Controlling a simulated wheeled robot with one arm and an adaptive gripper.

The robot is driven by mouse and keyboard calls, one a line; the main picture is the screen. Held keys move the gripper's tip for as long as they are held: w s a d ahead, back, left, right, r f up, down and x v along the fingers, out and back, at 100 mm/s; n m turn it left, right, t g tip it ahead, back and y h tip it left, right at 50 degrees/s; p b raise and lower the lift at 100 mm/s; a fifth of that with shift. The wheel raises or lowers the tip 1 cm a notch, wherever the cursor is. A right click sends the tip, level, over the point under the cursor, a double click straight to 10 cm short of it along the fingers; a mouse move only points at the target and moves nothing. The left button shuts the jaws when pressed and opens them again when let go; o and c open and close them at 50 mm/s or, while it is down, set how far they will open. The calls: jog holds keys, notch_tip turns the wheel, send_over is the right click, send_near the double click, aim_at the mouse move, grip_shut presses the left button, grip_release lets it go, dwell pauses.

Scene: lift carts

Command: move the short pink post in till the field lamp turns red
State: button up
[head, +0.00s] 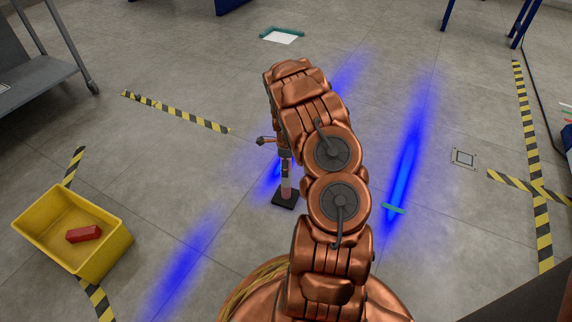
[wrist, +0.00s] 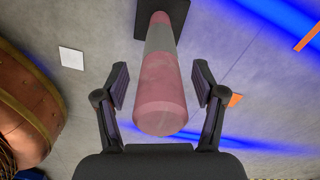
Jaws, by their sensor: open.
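The short pink post (wrist: 160,105) has a pale grey band and stands on a dark square base. In the wrist view its pink end lies between the two fingers of my gripper (wrist: 161,84), with a gap on each side. My gripper is open. In the head view the post (head: 286,186) stands upright on its black base (head: 285,200), just below the end of my arm, which hides its top. Blue light glows in streaks on the floor, one at right (head: 405,165) and one at lower left (head: 185,265). I see no red glow; which part is the field lamp I cannot tell.
A yellow bin (head: 115,257) with a red block (head: 84,234) stands at lower left. A grey cart (head: 45,80) is at upper left. Striped tape (head: 175,111) marks the floor. A white plate (head: 282,36) lies at the back. Floor around the post is mostly clear.

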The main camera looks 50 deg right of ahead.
jog(key=shift+c, duration=0.4)
grip_shut()
